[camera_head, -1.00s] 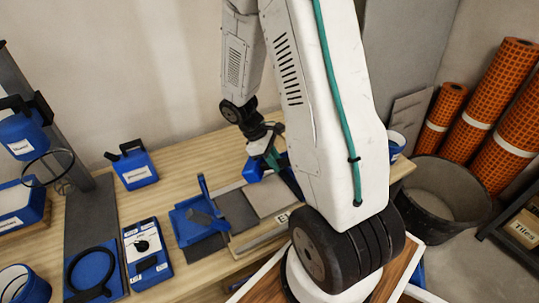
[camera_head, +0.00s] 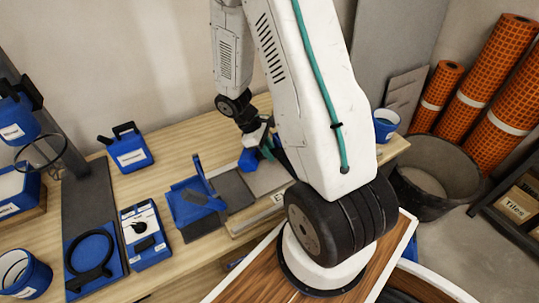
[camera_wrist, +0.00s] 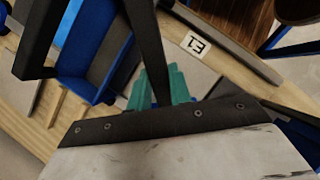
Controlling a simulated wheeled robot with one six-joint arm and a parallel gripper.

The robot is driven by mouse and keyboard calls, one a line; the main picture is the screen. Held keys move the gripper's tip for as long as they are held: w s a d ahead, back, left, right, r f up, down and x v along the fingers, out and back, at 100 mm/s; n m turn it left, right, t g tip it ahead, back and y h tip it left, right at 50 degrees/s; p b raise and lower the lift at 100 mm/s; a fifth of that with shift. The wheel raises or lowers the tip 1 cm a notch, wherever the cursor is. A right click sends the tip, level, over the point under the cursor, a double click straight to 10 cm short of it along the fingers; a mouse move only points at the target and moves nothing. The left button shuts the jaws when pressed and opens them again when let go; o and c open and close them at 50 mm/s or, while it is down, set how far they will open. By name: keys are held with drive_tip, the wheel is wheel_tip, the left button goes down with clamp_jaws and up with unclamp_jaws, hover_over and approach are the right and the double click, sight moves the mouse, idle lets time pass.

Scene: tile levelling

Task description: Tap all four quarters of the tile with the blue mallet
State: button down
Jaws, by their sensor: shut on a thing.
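The pale grey tile (camera_head: 268,178) lies on the wooden bench beside a darker grey slab, partly hidden behind my arm. It also shows in the wrist view (camera_wrist: 195,76). The blue mallet's head (camera_head: 249,160) is at the tile's far left side; I cannot tell whether it touches the tile. My gripper (camera_head: 266,150) is shut on the mallet, mostly hidden by my arm in the head view. In the wrist view its teal fingers (camera_wrist: 160,86) close around a dark bar that looks like the handle.
A blue holder (camera_head: 190,203) stands left of the tile. A blue jug (camera_head: 130,150), a boxed device (camera_head: 146,237) and a blue bucket (camera_head: 385,125) are on the bench. A black tub (camera_head: 433,180) and orange rolls (camera_head: 480,75) stand at the right.

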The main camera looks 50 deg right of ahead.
drive_tip(key=shift+r, duration=0.8)
wheel_tip(320, 180, down, 5)
drive_tip(key=shift+f, duration=0.1)
drive_tip(key=shift+r, duration=2.65)
